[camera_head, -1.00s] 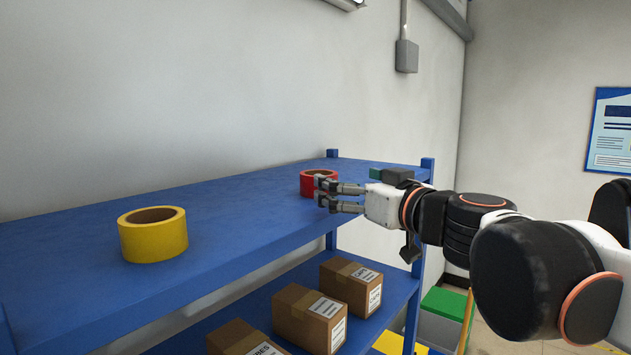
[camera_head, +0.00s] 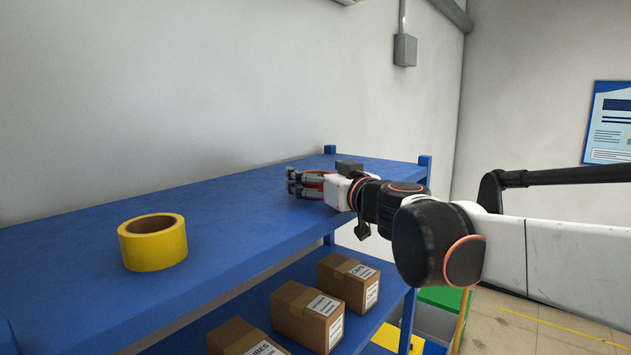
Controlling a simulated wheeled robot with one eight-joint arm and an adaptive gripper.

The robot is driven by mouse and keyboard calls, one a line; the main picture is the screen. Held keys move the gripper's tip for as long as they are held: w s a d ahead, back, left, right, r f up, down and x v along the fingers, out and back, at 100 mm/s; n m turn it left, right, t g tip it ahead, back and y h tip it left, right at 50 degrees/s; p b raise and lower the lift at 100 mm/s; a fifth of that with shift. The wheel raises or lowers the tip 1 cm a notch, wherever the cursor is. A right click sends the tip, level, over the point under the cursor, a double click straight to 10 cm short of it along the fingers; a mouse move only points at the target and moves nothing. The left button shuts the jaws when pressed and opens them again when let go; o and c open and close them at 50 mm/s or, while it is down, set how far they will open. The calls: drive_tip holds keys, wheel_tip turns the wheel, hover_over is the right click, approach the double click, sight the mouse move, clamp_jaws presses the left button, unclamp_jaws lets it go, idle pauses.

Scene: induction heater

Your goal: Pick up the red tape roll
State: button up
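The red tape roll (camera_head: 313,180) is at the far part of the blue shelf's top and is mostly hidden by my gripper. Only bits of red show between and behind the fingers. My gripper (camera_head: 294,182) reaches in from the right, low over the shelf. Its fingertips are apart and extend to the left past the roll, with the red between them. I cannot tell whether the fingers press on the roll or whether it still rests on the shelf.
A yellow tape roll (camera_head: 153,242) lies on the near part of the blue shelf (camera_head: 235,215). Cardboard boxes (camera_head: 308,316) stand on the lower shelf. The wall runs behind, and a blue post (camera_head: 424,170) stands at the shelf's far right corner. The top between the rolls is clear.

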drive_tip(key=shift+w+a, duration=0.1)
drive_tip(key=shift+a, duration=0.05)
drive_tip(key=shift+c, duration=0.6)
drive_tip(key=c, duration=1.1)
drive_tip(key=shift+r, duration=0.1)
